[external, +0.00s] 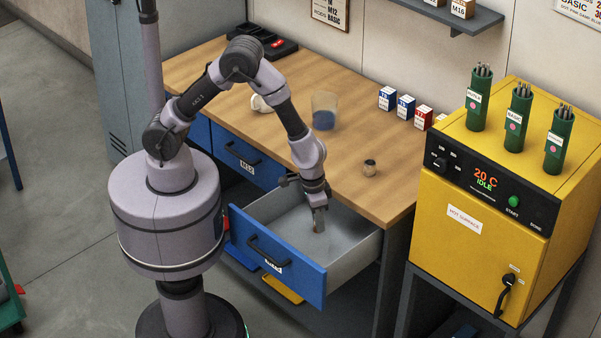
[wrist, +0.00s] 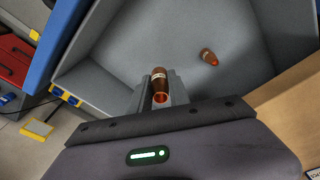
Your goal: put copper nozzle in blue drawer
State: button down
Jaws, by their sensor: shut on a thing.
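The blue drawer (external: 290,272) under the bench is pulled open, with a grey interior. Its grey inside (wrist: 130,40) fills much of the wrist view, with its blue front at the upper left. My gripper (external: 319,225) points down inside the drawer's opening. In the wrist view my gripper (wrist: 161,90) is shut on a copper nozzle (wrist: 159,82) held between its fingers. Whether the nozzle touches the drawer floor I cannot tell. A second small copper piece (wrist: 209,57) lies on the drawer floor, apart from my gripper.
Another blue drawer (external: 240,158) is closed at left. A yellow oven (external: 480,210) stands at right.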

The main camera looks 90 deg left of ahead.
aim_at(319, 256)
notch_tip(319, 256, down, 11)
jog(key=b, duration=0.4)
jog(key=shift+f, duration=0.15)
jog(key=shift+r, duration=0.2)
jog(key=shift+f, duration=0.15)
jog(key=c, duration=1.7)
grip_release()
jog(key=shift+b, duration=0.35)
jog(key=o, duration=0.5)
jog(key=shift+c, duration=0.2)
